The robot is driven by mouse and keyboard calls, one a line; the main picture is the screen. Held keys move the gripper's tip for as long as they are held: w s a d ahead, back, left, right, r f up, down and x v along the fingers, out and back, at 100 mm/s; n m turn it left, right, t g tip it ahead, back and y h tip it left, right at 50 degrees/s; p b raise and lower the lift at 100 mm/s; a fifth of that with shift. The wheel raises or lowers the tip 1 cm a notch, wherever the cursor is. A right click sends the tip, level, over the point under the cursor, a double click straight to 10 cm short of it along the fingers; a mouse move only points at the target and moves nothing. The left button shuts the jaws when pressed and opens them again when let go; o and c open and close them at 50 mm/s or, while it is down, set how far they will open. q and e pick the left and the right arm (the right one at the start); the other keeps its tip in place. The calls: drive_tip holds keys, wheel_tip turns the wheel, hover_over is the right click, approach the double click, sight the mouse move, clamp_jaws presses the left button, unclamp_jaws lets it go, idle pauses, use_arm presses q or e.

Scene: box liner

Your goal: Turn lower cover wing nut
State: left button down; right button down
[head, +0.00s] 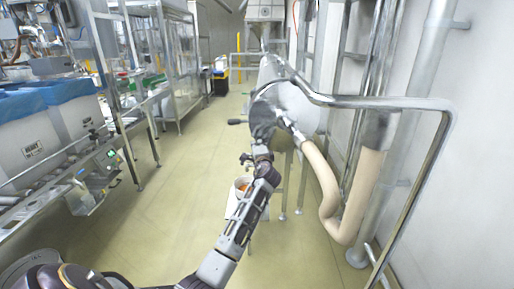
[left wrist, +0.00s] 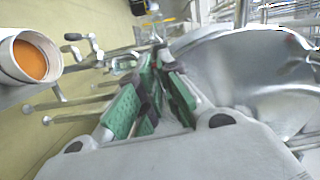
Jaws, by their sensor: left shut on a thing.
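The steel machine with its rounded metal cover (head: 268,108) stands right of centre in the head view; the cover's shiny surface (left wrist: 250,75) fills the right of the left wrist view. My left gripper (head: 262,155) reaches up to the cover's lower edge. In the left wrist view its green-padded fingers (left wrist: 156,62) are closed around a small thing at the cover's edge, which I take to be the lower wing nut. The nut itself is mostly hidden between the fingers, so its angle cannot be told. My right gripper is not in view.
A white bucket with orange inside (head: 242,184) stands below the cover, also in the left wrist view (left wrist: 31,58). A beige hose (head: 322,180) and steel pipe frame (head: 410,103) are at the right. A conveyor with blue-lined boxes (head: 50,120) is left. The floor between is clear.

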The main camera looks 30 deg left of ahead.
use_arm(q)
drive_tip(key=c, duration=1.6)
unclamp_jaws()
drive_tip(key=shift+s+d, duration=0.1)
drive_tip(key=shift+v, duration=5.85)
drive_tip(key=shift+f, duration=0.15)
